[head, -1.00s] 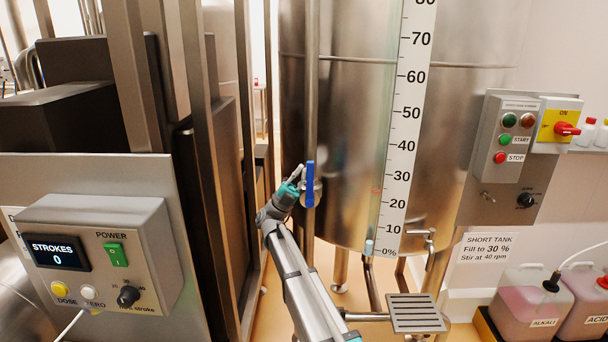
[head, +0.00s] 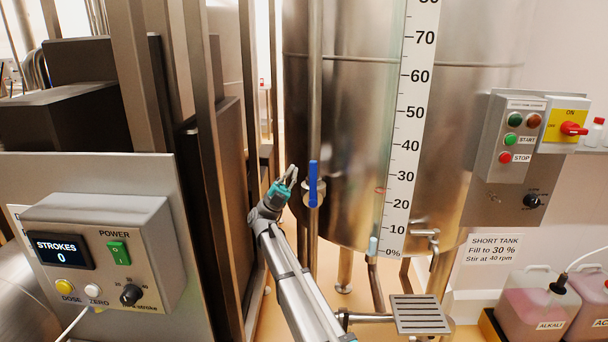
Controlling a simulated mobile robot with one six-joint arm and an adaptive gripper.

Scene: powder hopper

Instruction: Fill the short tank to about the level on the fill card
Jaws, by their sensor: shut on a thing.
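The short tank (head: 460,150) is a large steel vessel with a white percent scale (head: 401,160) and a sight tube beside it. A pale blue stretch (head: 373,246) shows low in the tube, below the 10 mark. A small red mark (head: 380,190) sits between 20 and 30. The fill card (head: 493,247) reads "Fill to 30 %", "Stir at 40 rpm". The blue valve handle (head: 313,184) stands upright, in line with its pipe. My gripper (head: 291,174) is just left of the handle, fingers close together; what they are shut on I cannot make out.
A dosing box (head: 105,250) at the left shows STROKES 0. A start/stop panel (head: 515,140) and a red-yellow switch (head: 563,128) are at the right. A drain grate (head: 420,314) and jugs (head: 536,302) stand below. Steel posts (head: 200,130) rise left of my arm.

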